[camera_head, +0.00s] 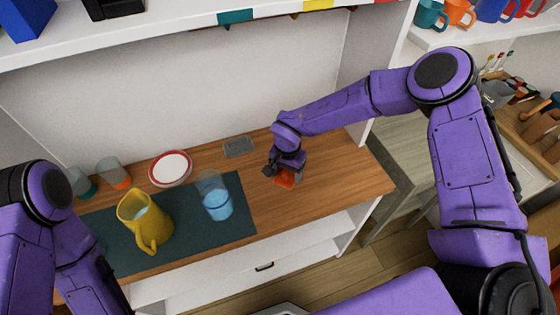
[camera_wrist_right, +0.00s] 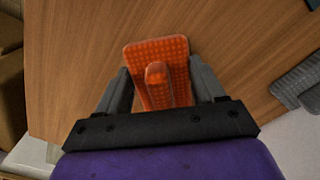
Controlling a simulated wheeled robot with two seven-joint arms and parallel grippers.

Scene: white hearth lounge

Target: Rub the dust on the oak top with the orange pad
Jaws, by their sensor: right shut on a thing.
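The orange pad (camera_head: 285,179) is in my right gripper (camera_head: 279,172) over the right part of the oak top (camera_head: 335,185). In the right wrist view the orange pad (camera_wrist_right: 157,62) shows a dotted face and a raised grip, with the grip between the two grey fingers of my right gripper (camera_wrist_right: 160,90). The pad is close to the wood; I cannot tell if it touches. No dust is clear on the wood in either view. My left arm is at the left edge of the head view, and its gripper does not show.
A dark mat (camera_head: 245,220) holds a yellow pitcher (camera_head: 148,225) and a glass with blue liquid (camera_head: 216,200). A red-rimmed plate (camera_head: 170,168), a grey tray (camera_head: 239,147) and two tumblers stand behind. A white shelf (camera_head: 180,38) overhangs the back.

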